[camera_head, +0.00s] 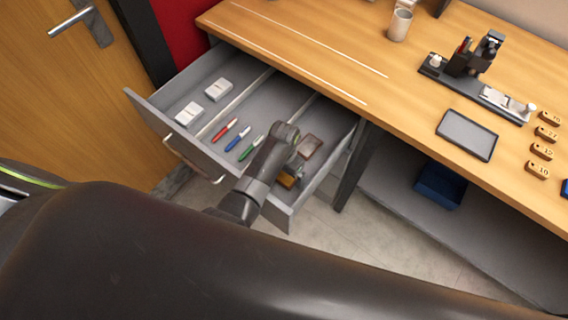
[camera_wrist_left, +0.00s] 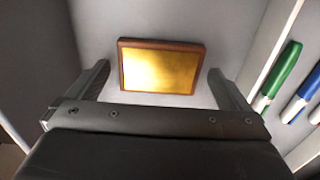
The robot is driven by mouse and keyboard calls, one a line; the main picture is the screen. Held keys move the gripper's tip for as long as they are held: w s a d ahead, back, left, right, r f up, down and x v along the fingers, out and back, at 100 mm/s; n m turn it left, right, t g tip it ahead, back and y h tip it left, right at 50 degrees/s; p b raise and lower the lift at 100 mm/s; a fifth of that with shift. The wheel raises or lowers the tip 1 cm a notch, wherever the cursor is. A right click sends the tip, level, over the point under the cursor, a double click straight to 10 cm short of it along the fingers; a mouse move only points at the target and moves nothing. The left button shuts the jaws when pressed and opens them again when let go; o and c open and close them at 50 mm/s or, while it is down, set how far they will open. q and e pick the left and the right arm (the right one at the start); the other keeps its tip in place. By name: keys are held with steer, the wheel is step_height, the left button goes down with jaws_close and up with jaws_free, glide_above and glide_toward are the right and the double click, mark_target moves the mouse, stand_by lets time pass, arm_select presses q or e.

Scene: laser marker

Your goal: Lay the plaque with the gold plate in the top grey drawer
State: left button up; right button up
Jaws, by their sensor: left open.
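The plaque with the gold plate (camera_wrist_left: 160,68) has a brown rim and lies flat on the grey floor of the open drawer. In the head view its gold-orange part (camera_head: 287,181) shows in the right compartment near the drawer front, partly hidden by my gripper. My left gripper (camera_head: 293,171) is over that compartment, pointing down. In the left wrist view its open fingers (camera_wrist_left: 160,82) stand on either side of the plaque, with gaps. Whether they touch the floor I cannot tell. The grey drawer (camera_head: 145,111) is pulled out. My right gripper is not in view.
Another brown-rimmed plaque (camera_head: 309,146) lies behind my gripper. Red (camera_head: 225,129), blue (camera_head: 237,138) and green (camera_head: 251,148) markers fill the middle compartment; white boxes (camera_head: 218,90) lie left. The desk (camera_head: 350,40) overhangs the drawer's back; a blue bin (camera_head: 440,186) is below.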

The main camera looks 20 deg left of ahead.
mark_target(284, 173)
arm_select(q)
step_height(284, 173, up, 12)
steer(key=p, duration=0.1)
steer(key=shift+r, duration=0.1)
stand_by(0.7)
